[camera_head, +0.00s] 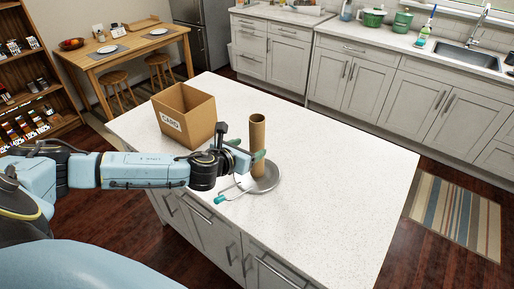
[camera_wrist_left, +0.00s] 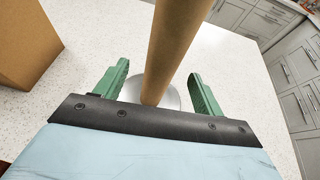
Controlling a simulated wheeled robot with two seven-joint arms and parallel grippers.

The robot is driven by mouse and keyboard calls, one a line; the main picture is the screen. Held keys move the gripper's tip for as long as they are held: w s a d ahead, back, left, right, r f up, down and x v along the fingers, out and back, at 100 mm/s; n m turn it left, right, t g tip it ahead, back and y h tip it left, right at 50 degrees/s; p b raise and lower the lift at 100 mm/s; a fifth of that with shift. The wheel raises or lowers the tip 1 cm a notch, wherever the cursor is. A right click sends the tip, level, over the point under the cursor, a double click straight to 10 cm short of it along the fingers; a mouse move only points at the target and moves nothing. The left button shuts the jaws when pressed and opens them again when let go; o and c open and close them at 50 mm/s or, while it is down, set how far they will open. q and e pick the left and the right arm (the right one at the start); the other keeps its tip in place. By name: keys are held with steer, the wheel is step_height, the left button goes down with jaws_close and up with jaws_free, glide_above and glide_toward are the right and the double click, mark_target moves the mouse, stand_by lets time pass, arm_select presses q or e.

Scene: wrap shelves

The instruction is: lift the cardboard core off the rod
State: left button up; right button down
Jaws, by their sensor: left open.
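The brown cardboard core (camera_head: 257,134) stands upright on a round grey metal base (camera_head: 268,182) on the white island. The rod is not visible; the core hides it. My left gripper (camera_head: 249,156) is at the core's lower half, with green fingers spread. In the left wrist view the core (camera_wrist_left: 175,45) rises between the two open fingers (camera_wrist_left: 158,90), with gaps on both sides, and the base (camera_wrist_left: 168,98) shows below. I cannot tell how deep the core sits between the fingers. My right gripper is not in view.
An open cardboard box (camera_head: 172,124) marked CARD stands left of the core; it also shows in the left wrist view (camera_wrist_left: 25,45). A thin wire piece with a teal end (camera_head: 220,199) lies beside the base. The island top (camera_head: 340,165) is clear to the right.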

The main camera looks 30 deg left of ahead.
mark_target(253, 146)
arm_select(q)
steer(key=x, duration=0.5)
steer(key=shift+w+d+r, duration=0.1)
steer(key=shift+d+r, duration=0.05)
steer(key=c, duration=0.8)
